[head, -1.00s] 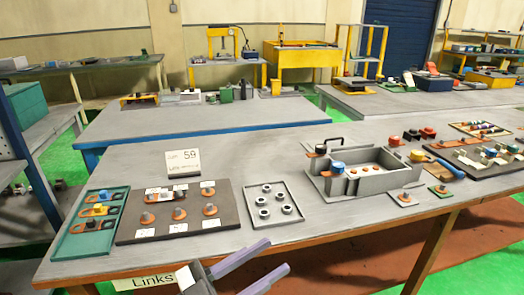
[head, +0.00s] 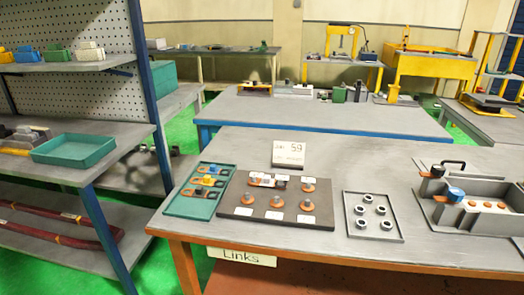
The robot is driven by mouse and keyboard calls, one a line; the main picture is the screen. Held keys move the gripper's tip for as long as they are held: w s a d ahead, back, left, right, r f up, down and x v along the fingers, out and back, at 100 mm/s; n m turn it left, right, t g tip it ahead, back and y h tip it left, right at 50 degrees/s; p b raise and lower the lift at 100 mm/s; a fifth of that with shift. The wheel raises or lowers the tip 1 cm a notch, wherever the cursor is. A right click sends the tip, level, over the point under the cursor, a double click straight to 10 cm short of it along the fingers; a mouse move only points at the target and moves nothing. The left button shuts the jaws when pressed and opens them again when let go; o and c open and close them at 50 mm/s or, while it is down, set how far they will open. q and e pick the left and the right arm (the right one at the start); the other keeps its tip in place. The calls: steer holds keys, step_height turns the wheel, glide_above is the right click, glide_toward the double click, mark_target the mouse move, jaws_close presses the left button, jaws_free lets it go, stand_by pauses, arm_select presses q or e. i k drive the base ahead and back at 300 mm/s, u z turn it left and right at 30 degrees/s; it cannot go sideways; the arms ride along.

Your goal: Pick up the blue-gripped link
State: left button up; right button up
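A dark board (head: 245,211) with copper-coloured pieces and white labels stands right of the tray. Further right are a grey tray of nuts (head: 375,237) and a grey fixture (head: 461,215). A shelf unit (head: 120,165) stands to the left. A "Links" sign (head: 242,256) hangs at the table's front.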

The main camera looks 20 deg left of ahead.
mark_target(213, 169)
steer(key=z, duration=2.85)
steer(key=k, duration=1.6)
steer(key=u, duration=1)
